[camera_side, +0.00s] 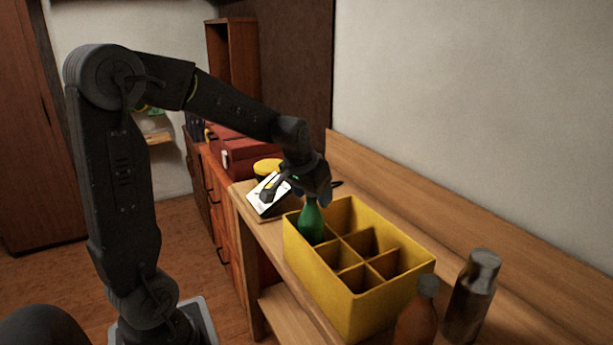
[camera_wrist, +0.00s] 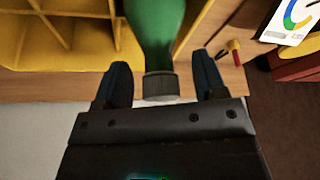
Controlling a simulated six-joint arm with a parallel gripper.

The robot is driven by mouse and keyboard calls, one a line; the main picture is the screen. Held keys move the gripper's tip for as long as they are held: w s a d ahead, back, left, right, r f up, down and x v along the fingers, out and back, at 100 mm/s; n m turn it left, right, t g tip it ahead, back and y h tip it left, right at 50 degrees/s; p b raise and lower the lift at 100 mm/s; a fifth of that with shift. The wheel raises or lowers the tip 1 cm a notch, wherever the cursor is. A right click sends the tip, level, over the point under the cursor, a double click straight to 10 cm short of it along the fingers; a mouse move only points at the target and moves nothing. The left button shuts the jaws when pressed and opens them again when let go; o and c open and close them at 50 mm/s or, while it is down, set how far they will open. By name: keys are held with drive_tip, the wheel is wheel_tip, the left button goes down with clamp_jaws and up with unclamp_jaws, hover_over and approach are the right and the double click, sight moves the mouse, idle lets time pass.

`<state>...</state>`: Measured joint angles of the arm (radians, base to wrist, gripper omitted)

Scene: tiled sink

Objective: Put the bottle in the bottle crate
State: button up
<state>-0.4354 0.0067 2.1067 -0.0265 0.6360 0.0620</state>
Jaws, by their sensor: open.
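The green bottle (camera_side: 311,222) stands in the far left compartment of the yellow bottle crate (camera_side: 353,314), with its lower part hidden by the crate wall. My gripper (camera_side: 322,199) is over the bottle's top. In the wrist view the green bottle (camera_wrist: 155,35) with its grey cap lies between the two fingers of my gripper (camera_wrist: 160,85). The fingers are apart, with a gap on each side of the cap. The crate (camera_wrist: 60,45) also shows in the wrist view, and the compartments seen there look empty.
A brown bottle (camera_side: 417,318) and a dark metal flask (camera_side: 472,298) stand at the near right of the crate. A white card (camera_side: 268,196) and a yellow-topped container (camera_side: 267,168) are behind it on the wooden counter. A wall runs along the right.

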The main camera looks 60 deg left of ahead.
drive_tip(key=v, duration=1)
drive_tip(key=s+d+f+m+t+h, duration=0.1)
drive_tip(key=s+d+f+m, duration=0.3)
drive_tip(key=s+d, duration=0.9)
drive_tip(key=shift+s+d+t+h, duration=0.2)
drive_tip(key=shift+d+t+h, duration=0.15)
drive_tip(key=shift+d, duration=0.65)
